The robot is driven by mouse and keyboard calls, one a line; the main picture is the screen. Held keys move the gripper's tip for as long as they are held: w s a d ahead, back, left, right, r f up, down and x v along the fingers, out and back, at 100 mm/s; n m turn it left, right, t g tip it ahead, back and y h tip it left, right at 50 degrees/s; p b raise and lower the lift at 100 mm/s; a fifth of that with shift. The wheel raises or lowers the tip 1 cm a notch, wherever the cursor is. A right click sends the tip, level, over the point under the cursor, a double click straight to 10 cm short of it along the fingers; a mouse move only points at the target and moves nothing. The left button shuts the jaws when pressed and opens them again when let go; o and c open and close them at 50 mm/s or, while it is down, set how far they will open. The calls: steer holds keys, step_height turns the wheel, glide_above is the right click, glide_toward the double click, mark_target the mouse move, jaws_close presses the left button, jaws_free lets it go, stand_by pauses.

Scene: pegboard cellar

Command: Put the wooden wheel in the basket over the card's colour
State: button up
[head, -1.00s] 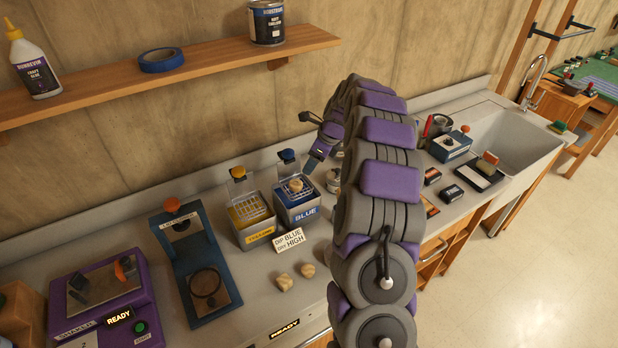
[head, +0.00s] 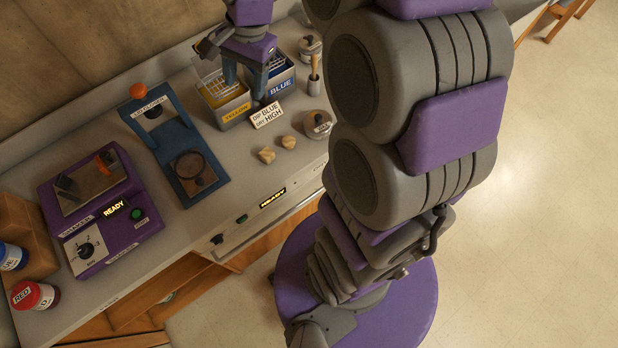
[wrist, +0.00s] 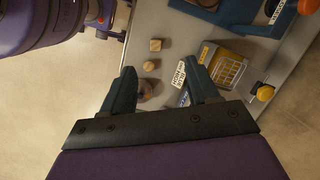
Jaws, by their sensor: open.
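The white card (head: 267,115) reads DIP BLUE, DRY HIGH and stands in front of two tanks. The blue-labelled tank (head: 281,86) is at right and the yellow-labelled tank (head: 236,113) at left, each with a wire basket. The yellow tank's basket also shows in the wrist view (wrist: 228,71). My gripper (head: 245,83) is open, pointing down in front of the tanks in the head view and partly covering them. In the wrist view its fingers (wrist: 162,73) are apart with nothing gripped. I cannot make out the wooden wheel now; the blue basket's inside is largely hidden.
A blue stand with an orange knob (head: 190,168) and a purple shaker (head: 105,210) are at left. Counter between the blocks and stand is clear.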

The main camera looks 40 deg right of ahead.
steer(key=s+a+f+n+g+h, duration=0.1)
steer(key=s+n, duration=0.5)
steer(key=s, duration=0.6)
steer(key=s+a+f+n+g+h, duration=0.1)
steer(key=s+n, duration=0.5)
steer(key=s, duration=0.7)
steer(key=shift+s+h, duration=0.25)
steer(key=shift+h, duration=0.05)
step_height(320, 180, down, 5)
steer(key=b, duration=0.5)
steer(key=shift+a+f, duration=0.1)
steer(key=shift+f, duration=0.1)
